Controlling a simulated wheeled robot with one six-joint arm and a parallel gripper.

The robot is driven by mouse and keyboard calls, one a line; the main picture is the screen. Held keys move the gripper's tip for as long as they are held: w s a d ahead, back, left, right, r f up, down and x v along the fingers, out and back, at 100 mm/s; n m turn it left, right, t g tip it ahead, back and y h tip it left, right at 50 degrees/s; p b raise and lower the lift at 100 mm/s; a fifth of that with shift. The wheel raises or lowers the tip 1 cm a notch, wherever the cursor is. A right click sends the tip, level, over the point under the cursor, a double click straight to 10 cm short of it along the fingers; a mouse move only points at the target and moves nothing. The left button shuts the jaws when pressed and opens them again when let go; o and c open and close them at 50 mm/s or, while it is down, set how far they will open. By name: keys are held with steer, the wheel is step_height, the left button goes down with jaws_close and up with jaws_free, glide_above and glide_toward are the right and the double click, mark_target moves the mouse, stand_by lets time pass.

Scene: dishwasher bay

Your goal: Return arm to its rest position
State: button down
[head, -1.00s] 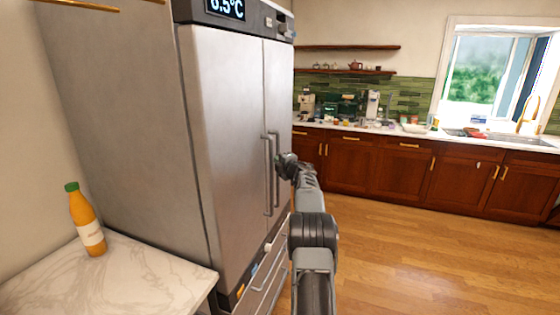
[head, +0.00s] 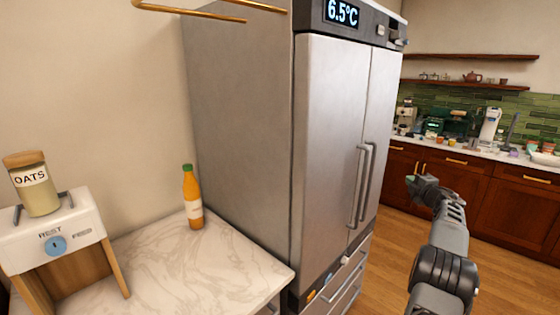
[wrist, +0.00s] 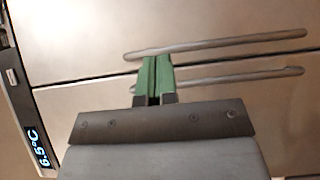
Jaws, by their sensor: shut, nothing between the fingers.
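My gripper (head: 413,182) is at the right of the head view, in front of the fridge's right side and apart from other things as far as I can tell. In the wrist view its green fingers (wrist: 153,80) are shut together with nothing between them. Behind them in the wrist view are the two fridge door handles (wrist: 215,44) and the fridge doors. My arm reaches up from the lower right of the head view.
A steel fridge (head: 325,140) reading 6.5°C stands in the middle, doors shut. Left of it, a marble counter (head: 190,275) holds an orange bottle (head: 192,205). An oats jar (head: 38,190) sits on a white-topped stand (head: 85,225). Wooden floor is open at right.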

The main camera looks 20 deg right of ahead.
steer(key=shift+d, duration=0.1)
steer(key=s+d+f+m+g+h, duration=0.3)
steer(key=s+f+m+g+h, duration=0.45)
steer(key=m, duration=0.55)
steer(key=s+a+m+g+y, duration=0.1)
steer(key=s+a, duration=0.5)
steer(key=a, duration=1.2)
steer(key=s+a+m+g+y, duration=0.1)
steer(key=s+a+y, duration=0.5)
steer(key=a, duration=1.3)
steer(key=s+a+m+g+y, duration=0.1)
steer(key=s+a+g+y, duration=0.2)
steer(key=s+a, duration=0.5)
steer(key=shift+a+f+g+y, duration=0.35)
steer(key=shift+a+f+y, duration=0.1)
steer(key=shift+a, duration=5.3)
